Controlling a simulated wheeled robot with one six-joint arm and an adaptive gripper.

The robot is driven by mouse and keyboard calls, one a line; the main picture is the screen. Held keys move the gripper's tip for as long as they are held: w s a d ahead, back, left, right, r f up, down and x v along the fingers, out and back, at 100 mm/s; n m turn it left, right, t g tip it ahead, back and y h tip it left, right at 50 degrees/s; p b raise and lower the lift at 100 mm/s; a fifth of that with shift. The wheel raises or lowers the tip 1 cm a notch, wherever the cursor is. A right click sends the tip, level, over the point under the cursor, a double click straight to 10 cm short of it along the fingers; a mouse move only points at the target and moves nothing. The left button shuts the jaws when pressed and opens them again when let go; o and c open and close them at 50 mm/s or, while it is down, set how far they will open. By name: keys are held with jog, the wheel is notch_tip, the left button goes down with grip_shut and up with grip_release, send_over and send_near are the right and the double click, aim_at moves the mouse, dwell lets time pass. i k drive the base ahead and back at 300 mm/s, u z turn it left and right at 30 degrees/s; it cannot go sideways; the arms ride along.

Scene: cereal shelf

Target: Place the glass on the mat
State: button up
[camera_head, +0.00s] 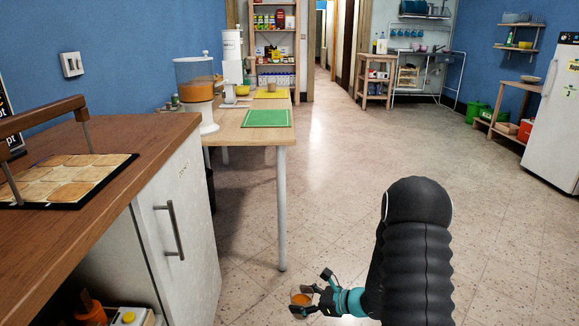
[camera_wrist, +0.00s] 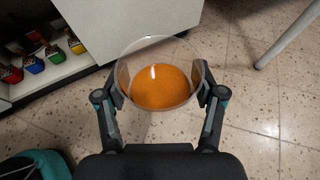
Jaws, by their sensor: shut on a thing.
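My gripper (camera_head: 314,293) is low over the floor, left of my arm in the head view. It is shut on a clear glass (camera_head: 300,299) with orange liquid in it. In the wrist view the glass (camera_wrist: 160,85) sits between the two fingers of my gripper (camera_wrist: 160,98), and I look down into its open top. A green mat (camera_head: 267,118) lies flat near the front end of the wooden table, well above and beyond the glass. A yellow mat (camera_head: 271,94) lies farther back on the same table.
A juice dispenser (camera_head: 196,88) stands at the table's left edge, with a white machine (camera_head: 233,60) behind it. A white table leg (camera_head: 281,210) stands near my gripper. A wooden counter (camera_head: 133,171) with a cabinet is at left. The floor at right is open.

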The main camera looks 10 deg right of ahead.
aim_at(267, 118)
jog(key=z, duration=1.15)
jog(key=i, duration=1)
jog(key=u, duration=0.6)
